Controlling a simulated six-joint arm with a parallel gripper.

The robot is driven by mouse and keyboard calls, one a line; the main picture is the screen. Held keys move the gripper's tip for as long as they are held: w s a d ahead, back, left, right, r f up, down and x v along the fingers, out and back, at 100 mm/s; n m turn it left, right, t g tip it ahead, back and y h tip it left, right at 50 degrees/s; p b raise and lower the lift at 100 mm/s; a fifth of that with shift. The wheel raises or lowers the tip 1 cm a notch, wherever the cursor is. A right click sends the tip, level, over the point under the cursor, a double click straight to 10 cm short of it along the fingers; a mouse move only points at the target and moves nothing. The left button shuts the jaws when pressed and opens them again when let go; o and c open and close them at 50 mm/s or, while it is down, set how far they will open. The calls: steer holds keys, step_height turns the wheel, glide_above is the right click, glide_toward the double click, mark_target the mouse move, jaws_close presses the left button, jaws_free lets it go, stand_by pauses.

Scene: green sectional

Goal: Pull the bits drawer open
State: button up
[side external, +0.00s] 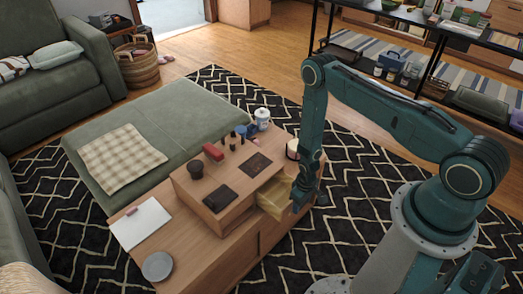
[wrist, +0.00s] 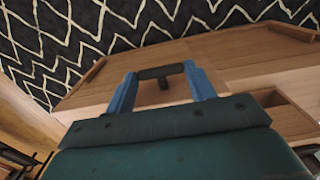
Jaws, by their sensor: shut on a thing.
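The bits drawer (side external: 272,199) is a pale wooden drawer in the right end of a low wooden box (side external: 228,214) on the coffee table. It stands out from the box, with its light inside showing. My gripper (side external: 299,202) is at the drawer's front, at the right end of the box. In the wrist view, my gripper's two blue fingers (wrist: 162,84) are shut on the dark bar handle (wrist: 160,73), one finger at each end. The drawer's contents cannot be made out.
A white candle jar (side external: 292,149) stands near my arm. A grey dish (side external: 158,266) lies at the table's near end.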

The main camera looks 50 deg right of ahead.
steer(key=o, duration=1.4)
steer(key=shift+r, duration=0.1)
steer(key=shift+r, duration=0.7)
step_height(320, 180, up, 12)
steer(key=shift+r, duration=0.1)
